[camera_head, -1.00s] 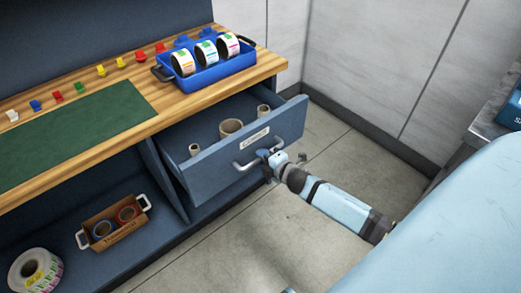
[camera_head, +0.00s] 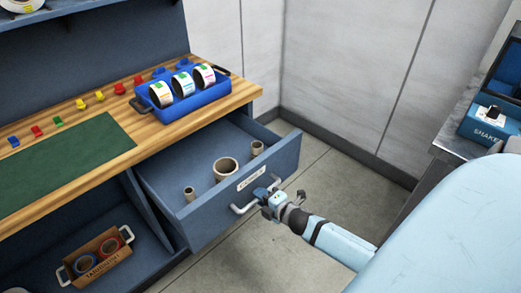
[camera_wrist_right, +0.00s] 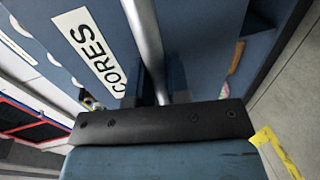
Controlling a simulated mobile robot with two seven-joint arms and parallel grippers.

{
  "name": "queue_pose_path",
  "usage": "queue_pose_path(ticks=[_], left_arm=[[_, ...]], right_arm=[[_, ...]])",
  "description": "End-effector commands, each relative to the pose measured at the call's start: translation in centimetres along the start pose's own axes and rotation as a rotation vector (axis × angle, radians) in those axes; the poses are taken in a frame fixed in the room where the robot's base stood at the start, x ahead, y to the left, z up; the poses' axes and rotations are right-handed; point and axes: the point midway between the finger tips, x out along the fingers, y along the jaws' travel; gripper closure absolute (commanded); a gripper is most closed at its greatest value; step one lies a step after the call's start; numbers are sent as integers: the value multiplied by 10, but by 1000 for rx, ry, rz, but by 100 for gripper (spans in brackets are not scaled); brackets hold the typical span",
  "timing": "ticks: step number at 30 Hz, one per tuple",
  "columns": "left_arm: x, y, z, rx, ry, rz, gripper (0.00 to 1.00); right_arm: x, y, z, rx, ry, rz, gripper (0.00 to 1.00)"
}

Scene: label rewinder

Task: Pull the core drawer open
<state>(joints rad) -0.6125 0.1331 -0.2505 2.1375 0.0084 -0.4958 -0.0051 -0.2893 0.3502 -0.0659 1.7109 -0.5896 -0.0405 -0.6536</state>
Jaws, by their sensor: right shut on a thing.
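The core drawer (camera_head: 215,212) is a blue drawer under the wooden bench top. It stands well open, and its label (camera_head: 251,178) reads CORES. Its grey bar handle (camera_head: 240,209) runs across the front and also shows in the right wrist view (camera_wrist_right: 146,42). My right gripper (camera_head: 264,194) is shut on the handle near its middle. In the right wrist view, my gripper's fingers (camera_wrist_right: 150,88) sit at the bar, and their grip is partly hidden. Several cardboard cores, one larger core (camera_head: 227,170) among them, stand upright inside the drawer. My left gripper is not in view.
A blue tray (camera_head: 195,108) with label rolls stands on the bench top (camera_head: 150,128), beside coloured clips and a green mat (camera_head: 60,158). A cardboard box (camera_head: 100,262) with tape rolls is on the lower shelf. Floor (camera_head: 325,190) in front of the drawer is free.

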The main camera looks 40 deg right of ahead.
Motion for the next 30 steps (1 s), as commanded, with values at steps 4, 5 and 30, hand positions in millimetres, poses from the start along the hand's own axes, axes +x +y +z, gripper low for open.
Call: queue_pose_path(ticks=[4, 5, 30], left_arm=[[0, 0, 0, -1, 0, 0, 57], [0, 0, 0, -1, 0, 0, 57], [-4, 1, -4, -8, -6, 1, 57]], right_arm=[[0, 0, 0, 0, 0, 0, 60], [0, 0, 0, 0, 0, 0, 59], [-105, 0, 0, 2, -1, -3, 59]])
